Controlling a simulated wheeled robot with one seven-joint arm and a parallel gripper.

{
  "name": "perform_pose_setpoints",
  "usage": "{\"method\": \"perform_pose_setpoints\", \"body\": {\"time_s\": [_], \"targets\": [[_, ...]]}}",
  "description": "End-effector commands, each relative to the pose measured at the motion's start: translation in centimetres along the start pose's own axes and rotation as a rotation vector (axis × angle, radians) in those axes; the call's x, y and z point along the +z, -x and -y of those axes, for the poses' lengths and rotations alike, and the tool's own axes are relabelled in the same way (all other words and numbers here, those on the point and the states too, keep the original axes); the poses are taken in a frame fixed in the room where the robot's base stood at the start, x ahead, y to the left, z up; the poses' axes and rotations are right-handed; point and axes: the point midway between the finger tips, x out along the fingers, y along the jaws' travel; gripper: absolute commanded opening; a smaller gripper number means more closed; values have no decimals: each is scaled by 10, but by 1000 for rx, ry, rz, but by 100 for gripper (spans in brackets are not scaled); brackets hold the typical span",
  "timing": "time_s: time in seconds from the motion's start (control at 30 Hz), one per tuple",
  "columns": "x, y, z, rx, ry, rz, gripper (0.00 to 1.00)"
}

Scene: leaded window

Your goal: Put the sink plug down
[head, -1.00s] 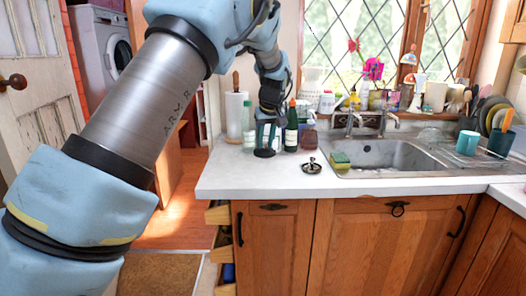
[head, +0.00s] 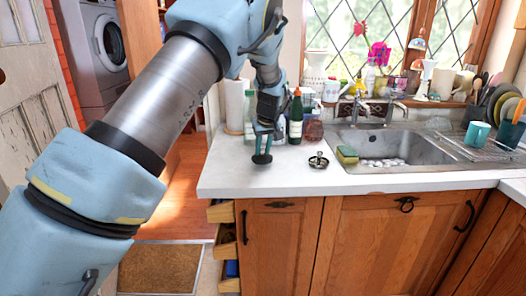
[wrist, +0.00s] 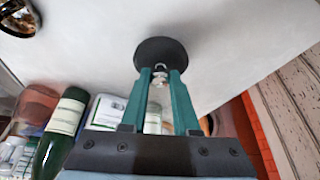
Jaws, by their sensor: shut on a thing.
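The sink plug (head: 262,158) is a black disc with a small metal fitting on top. My gripper (head: 263,144) has its green fingers shut on that fitting, with the disc below them over the left part of the white worktop (head: 225,176). In the wrist view, the plug (wrist: 161,52) shows beyond the fingertips (wrist: 161,80), and the metal fitting sits between them. The disc is close to the worktop; I cannot tell whether it touches.
A metal strainer (head: 318,160) lies to the right of the plug. A sponge (head: 347,154) is by the sink (head: 430,155). A green bottle (head: 296,118) and other containers stand behind my gripper. The worktop in front and to the left is clear.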

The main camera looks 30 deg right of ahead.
Motion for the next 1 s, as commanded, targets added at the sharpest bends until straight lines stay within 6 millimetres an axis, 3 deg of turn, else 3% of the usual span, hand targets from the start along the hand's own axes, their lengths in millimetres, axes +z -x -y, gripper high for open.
{"method": "perform_pose_setpoints", "body": {"time_s": [0.13,0.47,0.5,0.7,0.77,1.0], "targets": [[7,-16,1,-3,0,3,0],[9,-21,0,-1,0,1,0],[9,-21,0,-1,0,1,30],[9,-20,0,-1,0,1,53],[9,-20,0,-1,0,1,59],[8,-19,0,-1,0,1,59]]}}
